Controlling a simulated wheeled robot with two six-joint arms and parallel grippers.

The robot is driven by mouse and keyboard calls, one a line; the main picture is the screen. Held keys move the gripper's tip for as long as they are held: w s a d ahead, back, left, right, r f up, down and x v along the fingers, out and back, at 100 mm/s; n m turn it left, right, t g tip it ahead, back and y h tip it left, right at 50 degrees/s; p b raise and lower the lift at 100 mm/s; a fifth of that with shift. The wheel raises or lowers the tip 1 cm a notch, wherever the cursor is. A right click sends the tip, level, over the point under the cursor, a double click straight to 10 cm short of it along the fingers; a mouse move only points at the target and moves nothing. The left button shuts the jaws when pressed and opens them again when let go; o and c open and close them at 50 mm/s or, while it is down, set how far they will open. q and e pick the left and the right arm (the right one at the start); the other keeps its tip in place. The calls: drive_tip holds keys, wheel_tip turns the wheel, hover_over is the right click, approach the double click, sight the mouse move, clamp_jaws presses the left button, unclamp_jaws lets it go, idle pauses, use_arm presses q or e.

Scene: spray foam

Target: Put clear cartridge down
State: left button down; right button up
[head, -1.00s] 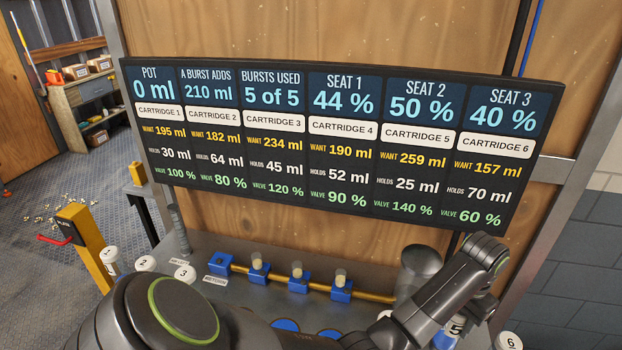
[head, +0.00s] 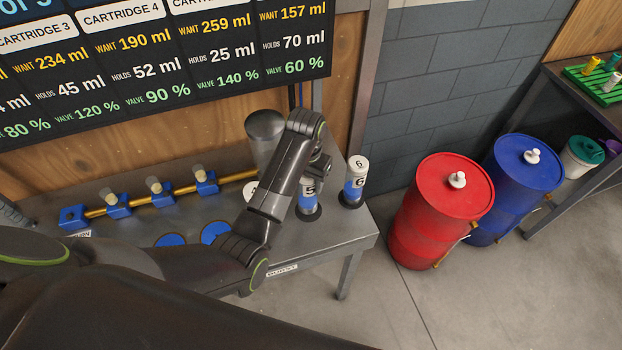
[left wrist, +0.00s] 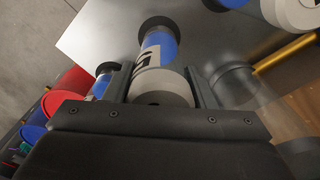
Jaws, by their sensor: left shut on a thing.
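The clear cartridge marked 5 (head: 308,197) has blue contents and stands upright near the right end of the metal bench (head: 335,240), its foot at a dark ring. My left gripper (head: 318,168) is shut around its upper part from above. In the left wrist view the cartridge 5 (left wrist: 158,52) sits between both fingers, its pale cap close to the camera and its foot at the dark ring. I cannot tell whether the foot rests fully in the ring. My right gripper is not in view.
Cartridge 6 (head: 355,180) stands just right of cartridge 5. A grey cylinder (head: 265,130) rises behind. Blue seats on a brass pipe (head: 236,177) and blue discs (head: 172,240) lie left. Red (head: 440,215) and blue (head: 525,180) drums stand on the floor beyond the bench's right end.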

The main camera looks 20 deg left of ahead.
use_arm(q)
drive_tip(key=shift+s+f, duration=0.25)
drive_tip(key=shift+f, duration=0.3)
drive_tip(key=shift+w+f, duration=0.2)
drive_tip(key=shift+f, duration=0.15)
drive_tip(key=shift+w+d+f, duration=0.1)
drive_tip(key=shift+w+f, duration=0.05)
drive_tip(key=shift+w, duration=0.35)
drive_tip(key=shift+s, duration=0.25)
drive_tip(key=c, duration=0.7)
unclamp_jaws()
drive_tip(key=shift+s, duration=0.25)
drive_tip(key=shift+o, duration=0.4)
drive_tip(key=shift+w+f, duration=0.1)
drive_tip(key=shift+w, duration=0.05)
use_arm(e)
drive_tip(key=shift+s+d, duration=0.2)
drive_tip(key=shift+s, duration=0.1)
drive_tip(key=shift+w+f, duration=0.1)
